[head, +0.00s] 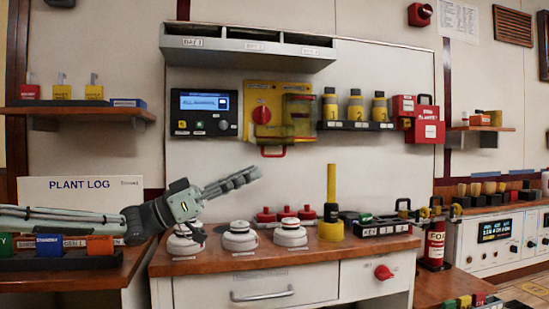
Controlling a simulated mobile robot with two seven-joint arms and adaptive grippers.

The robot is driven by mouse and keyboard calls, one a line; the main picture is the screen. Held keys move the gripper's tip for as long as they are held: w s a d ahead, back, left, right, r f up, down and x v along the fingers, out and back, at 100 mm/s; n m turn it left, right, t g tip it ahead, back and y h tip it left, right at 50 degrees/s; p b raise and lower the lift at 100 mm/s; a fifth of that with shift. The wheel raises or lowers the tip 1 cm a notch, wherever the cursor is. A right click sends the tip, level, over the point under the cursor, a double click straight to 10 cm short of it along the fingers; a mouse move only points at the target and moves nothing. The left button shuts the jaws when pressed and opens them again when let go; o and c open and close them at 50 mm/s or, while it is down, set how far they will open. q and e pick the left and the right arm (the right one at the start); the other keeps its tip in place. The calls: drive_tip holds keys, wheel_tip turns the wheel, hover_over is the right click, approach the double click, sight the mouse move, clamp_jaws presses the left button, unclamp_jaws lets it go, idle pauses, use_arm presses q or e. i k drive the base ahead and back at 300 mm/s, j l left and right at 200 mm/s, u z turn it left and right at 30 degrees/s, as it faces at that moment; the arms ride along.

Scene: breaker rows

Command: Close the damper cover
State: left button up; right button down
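A yellow panel unit (261,127) with a red round knob (262,115) is on the back wall, right of a dark display unit. A yellow-green frame-like cover (300,112) stands out at its right side, swung away from the knob. It looks like the damper cover, but I can read no label on it. A red handle bar (273,153) shows below the unit. My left gripper (258,173) points right, below and left of the yellow unit, apart from it. Its fingers appear edge-on and hold nothing visible. My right gripper is not in view.
A grey three-bay box (247,45) overhangs the panel. Yellow-black bottles (355,106) stand on a rack to the right. Below are white round bases (240,238), red knobs and a tall yellow post (331,200) on the wooden counter.

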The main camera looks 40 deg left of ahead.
sight(262, 142)
drive_tip(key=i+j, duration=0.7)
drive_tip(key=j, duration=0.15)
